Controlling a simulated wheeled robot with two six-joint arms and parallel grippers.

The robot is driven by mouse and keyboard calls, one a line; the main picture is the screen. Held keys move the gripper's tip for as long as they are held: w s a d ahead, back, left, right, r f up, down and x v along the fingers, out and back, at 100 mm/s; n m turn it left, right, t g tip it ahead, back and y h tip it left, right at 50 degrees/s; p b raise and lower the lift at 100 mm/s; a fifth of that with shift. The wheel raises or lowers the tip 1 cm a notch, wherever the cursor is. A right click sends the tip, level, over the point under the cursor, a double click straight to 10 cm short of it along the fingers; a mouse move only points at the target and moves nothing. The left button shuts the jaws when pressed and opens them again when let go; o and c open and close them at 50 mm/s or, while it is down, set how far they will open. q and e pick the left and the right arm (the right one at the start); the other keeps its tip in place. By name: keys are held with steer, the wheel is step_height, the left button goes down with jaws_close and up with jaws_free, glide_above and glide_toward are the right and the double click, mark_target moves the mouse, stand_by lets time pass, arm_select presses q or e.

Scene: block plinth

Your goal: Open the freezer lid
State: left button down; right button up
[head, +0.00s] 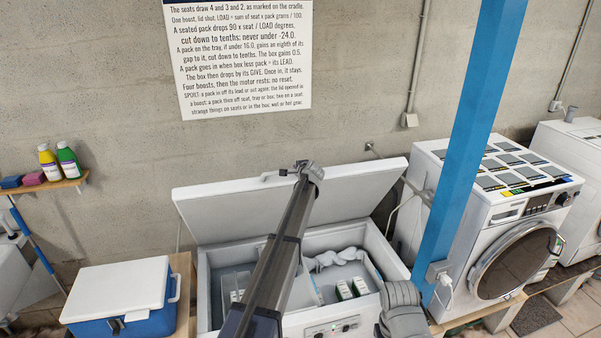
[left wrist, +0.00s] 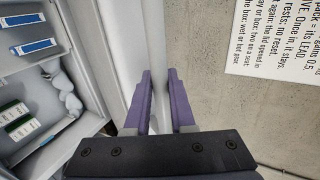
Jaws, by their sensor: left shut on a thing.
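The freezer (head: 330,325) is a white chest with its lid (head: 240,208) raised and tilted back toward the wall. The lid's handle (head: 268,176) is at its upper edge. My left gripper (head: 297,170) is at that handle and shut on it. In the left wrist view the purple jaws of my left gripper (left wrist: 160,95) stand beside the pale lid edge (left wrist: 117,50); the grip itself is partly hidden. Part of my right arm shows at the freezer's front right corner, but its jaws are not visible.
Inside the freezer are green-and-white packs (head: 344,291) and lumpy frost (head: 338,257). A blue cooler (head: 150,325) with a white lid stands left. A blue post (head: 455,140) and a washing machine (head: 480,205) stand right. A sign (head: 240,60) hangs above.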

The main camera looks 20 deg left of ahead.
arm_select(q)
steer(key=shift+w, duration=0.1)
stand_by(0.3)
steer(key=c, duration=0.8)
jaws_free()
steer(key=shift+r, duration=0.1)
steer(key=shift+o, duration=0.2)
steer(key=p+v, duration=0.3)
steer(key=v, duration=0.5)
steer(key=shift+p, duration=0.3)
steer(key=shift+a, duration=0.1)
